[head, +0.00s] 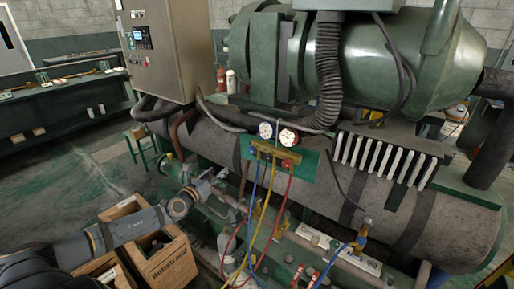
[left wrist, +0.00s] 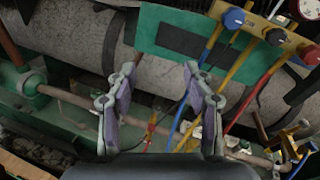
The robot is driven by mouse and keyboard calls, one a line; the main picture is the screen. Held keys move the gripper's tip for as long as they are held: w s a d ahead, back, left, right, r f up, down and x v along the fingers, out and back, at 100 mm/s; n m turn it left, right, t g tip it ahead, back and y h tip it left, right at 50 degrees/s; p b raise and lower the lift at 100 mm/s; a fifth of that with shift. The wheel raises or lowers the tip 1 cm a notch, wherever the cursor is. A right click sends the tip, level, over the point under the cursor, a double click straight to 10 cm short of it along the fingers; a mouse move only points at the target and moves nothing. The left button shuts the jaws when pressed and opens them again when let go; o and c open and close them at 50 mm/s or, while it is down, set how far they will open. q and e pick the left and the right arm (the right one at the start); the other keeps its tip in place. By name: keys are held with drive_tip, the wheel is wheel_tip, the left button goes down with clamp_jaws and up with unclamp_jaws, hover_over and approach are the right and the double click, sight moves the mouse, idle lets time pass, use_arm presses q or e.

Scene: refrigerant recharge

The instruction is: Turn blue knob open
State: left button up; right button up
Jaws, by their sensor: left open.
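The blue knob (head: 252,150) sits at the left end of the brass gauge manifold (head: 270,154), on a green plate in front of the large tank. In the left wrist view the blue knob (left wrist: 234,18) is at the top right, on the yellow manifold (left wrist: 262,26). My left gripper (head: 218,182) is left of and below the knob in the head view, apart from it. In the left wrist view its two purple-grey fingers (left wrist: 158,80) are spread, with nothing held between them. My right gripper is not visible.
Blue, yellow and red hoses (head: 269,195) hang below the manifold. A grey control cabinet (head: 160,50) stands behind left. A wooden crate (head: 165,262) is under my left arm.

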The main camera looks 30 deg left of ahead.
sight(250, 150)
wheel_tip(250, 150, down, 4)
drive_tip(key=b, duration=0.4)
use_arm(q)
drive_tip(key=w+d+r+m+h+p, duration=0.1)
drive_tip(key=w+d+r+p, duration=0.1)
drive_tip(key=w+d+r+m+h+p, duration=0.1)
drive_tip(key=w+d+r+m+p, duration=0.1)
drive_tip(key=d+r+p, duration=0.1)
drive_tip(key=w+d+r+m+t+h+p, duration=0.1)
drive_tip(key=w+d+r+m+p, duration=0.1)
drive_tip(key=w+p, duration=0.1)
drive_tip(key=shift+d+r, duration=0.3)
drive_tip(key=w, duration=0.1)
drive_tip(key=w+p, duration=0.1)
drive_tip(key=w, duration=0.1)
drive_tip(key=w+f, duration=0.1)
drive_tip(key=w, duration=0.1)
drive_tip(key=shift+w+d+f, duration=0.1)
drive_tip(key=shift+d, duration=0.15)
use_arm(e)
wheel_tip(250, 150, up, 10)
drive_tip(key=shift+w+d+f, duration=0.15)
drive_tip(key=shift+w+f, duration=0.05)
use_arm(q)
clamp_jaws()
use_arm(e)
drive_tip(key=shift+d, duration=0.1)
